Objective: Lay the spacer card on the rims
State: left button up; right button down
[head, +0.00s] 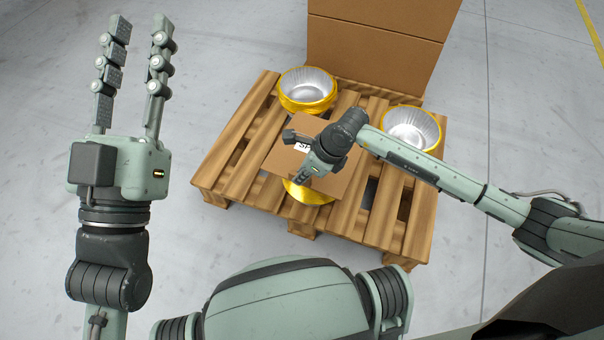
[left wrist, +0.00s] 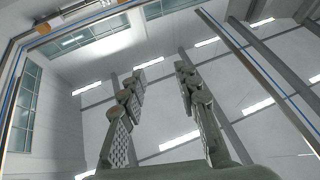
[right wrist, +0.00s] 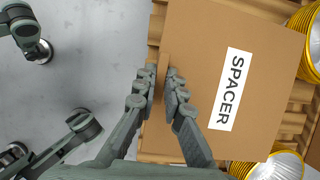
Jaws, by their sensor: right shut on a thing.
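The spacer card (head: 338,184) is a flat brown sheet with a white SPACER label, large in the right wrist view (right wrist: 262,38). My right gripper (right wrist: 163,78) is shut on an upright brown tab at the card's edge; in the head view its wrist covers part of the card. The card lies over a gold-rimmed foil cup (head: 309,193), mostly hidden beneath it. I cannot tell whether they touch. Two other foil cups stand uncovered, one behind (head: 307,86) and one at the right (head: 412,128). My left gripper (head: 141,29) is open and empty, left of the pallet.
The cups stand on a slatted wooden pallet (head: 212,176). A tall brown cardboard box (head: 378,48) stands at the pallet's back. My right arm reaches over the pallet's right side, close to the right cup. The grey floor at the left is clear.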

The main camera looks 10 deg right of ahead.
jog(key=c, duration=1.6)
grip_release()
